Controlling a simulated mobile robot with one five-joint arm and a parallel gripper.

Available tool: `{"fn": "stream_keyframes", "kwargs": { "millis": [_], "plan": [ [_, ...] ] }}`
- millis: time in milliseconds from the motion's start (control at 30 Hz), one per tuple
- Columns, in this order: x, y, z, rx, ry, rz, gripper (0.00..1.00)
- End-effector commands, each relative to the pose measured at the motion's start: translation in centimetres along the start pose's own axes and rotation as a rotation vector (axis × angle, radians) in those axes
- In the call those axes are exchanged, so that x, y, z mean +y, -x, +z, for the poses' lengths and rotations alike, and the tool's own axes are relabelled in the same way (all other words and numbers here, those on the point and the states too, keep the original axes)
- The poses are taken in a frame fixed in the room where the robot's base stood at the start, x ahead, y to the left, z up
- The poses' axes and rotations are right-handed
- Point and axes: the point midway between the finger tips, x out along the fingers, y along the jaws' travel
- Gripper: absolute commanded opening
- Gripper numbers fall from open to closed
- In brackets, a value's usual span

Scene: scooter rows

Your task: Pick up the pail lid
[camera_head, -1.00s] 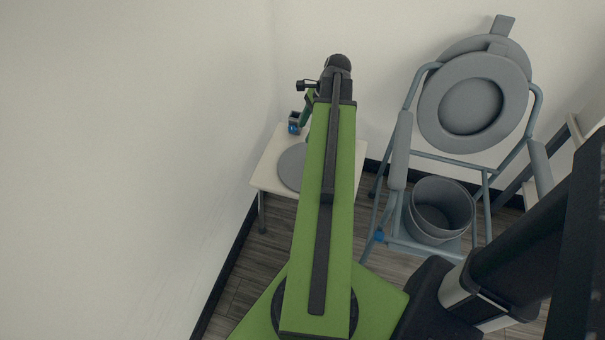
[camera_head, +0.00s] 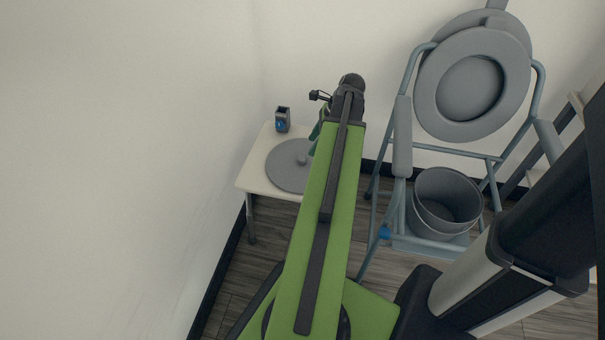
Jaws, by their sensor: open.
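The pail lid (camera_head: 284,168) is a flat grey disc with a small knob near its middle. It lies on a small white table in the corner, and its right edge is partly covered by my green arm. The grey pail (camera_head: 444,204) stands open under the commode chair on the right. My arm reaches up the middle of the picture, and its far part bends down behind the upper link. My gripper is hidden there, so its place relative to the lid cannot be seen.
The white table (camera_head: 254,181) stands close to the left wall. A small dark grey holder (camera_head: 282,118) with a blue mark stands at its back edge. The commode chair (camera_head: 403,140) with its raised grey seat takes up the right side. Some wooden floor (camera_head: 236,262) is free in front.

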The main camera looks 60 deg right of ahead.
Motion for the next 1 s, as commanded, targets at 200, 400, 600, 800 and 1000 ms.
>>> {"fn": "stream_keyframes", "kwargs": {
  "millis": [200,400,600,800,1000],
  "plan": [
    [0.0,-2.5,-0.1,0.000,-0.001,0.000,0.54],
    [0.1,-4.0,0.0,0.000,0.000,0.000,0.54],
    [0.2,-7.6,0.1,0.000,-0.001,-0.001,0.54],
    [0.2,-7.5,0.4,0.000,-0.002,-0.001,0.54],
    [0.2,-7.5,0.3,0.000,-0.002,-0.001,0.35]
  ]
}}
